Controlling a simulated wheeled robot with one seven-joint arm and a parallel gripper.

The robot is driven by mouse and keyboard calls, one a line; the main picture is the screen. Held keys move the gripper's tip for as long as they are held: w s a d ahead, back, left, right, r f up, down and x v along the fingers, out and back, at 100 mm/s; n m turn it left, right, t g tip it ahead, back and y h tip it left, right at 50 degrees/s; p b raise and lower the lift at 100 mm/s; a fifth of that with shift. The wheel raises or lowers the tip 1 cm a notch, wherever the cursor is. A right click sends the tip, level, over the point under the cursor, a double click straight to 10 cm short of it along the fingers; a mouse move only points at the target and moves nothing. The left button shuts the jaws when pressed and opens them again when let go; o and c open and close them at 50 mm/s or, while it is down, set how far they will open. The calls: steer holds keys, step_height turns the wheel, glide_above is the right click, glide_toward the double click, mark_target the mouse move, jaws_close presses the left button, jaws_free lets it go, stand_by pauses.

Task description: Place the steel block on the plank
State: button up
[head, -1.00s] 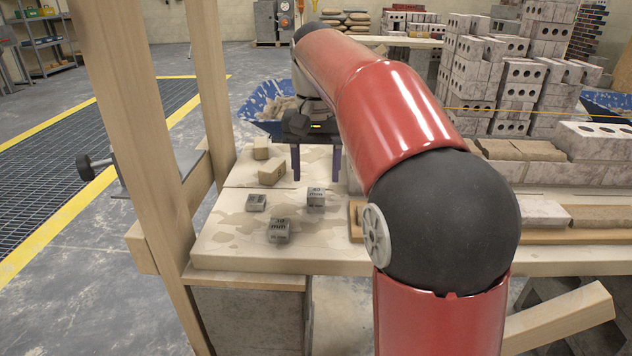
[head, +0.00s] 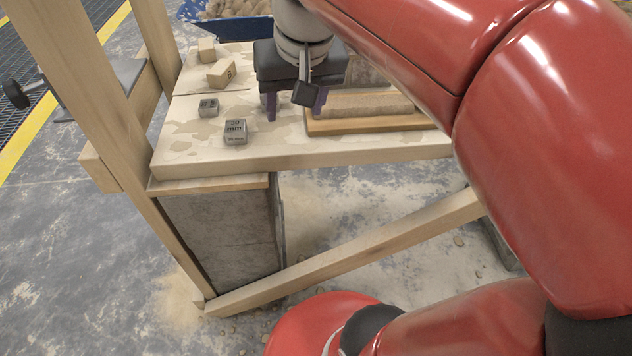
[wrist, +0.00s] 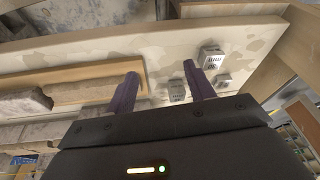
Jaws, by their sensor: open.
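Three grey steel blocks with dark markings are on the pale bench top. In the head view one block (head: 235,131) is at the front, and a smaller one (head: 208,107) is behind it to the left. The third (head: 263,99) is partly hidden by my gripper's left finger; it also shows in the wrist view (wrist: 176,90). My gripper (head: 296,112) points down, open and empty, with purple fingers above the bench. In the wrist view its fingers (wrist: 160,72) are apart. A tan wooden plank (head: 380,123) lies right of the blocks, with a long stone piece on it.
Two wooden blocks, one lettered (head: 222,73) and one plain (head: 207,49), sit farther back on the bench (head: 190,155). Wooden posts (head: 85,90) rise at the left. A blue tub (head: 225,28) stands behind. Bare bench lies around the steel blocks.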

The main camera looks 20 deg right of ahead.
steer(key=s+f+n+t, duration=0.1)
steer(key=s+f+t, duration=0.1)
steer(key=s+f, duration=0.7)
steer(key=shift+s+a+f+n, duration=0.25)
steer(key=shift+f+n, duration=0.05)
steer(key=shift+f, duration=0.35)
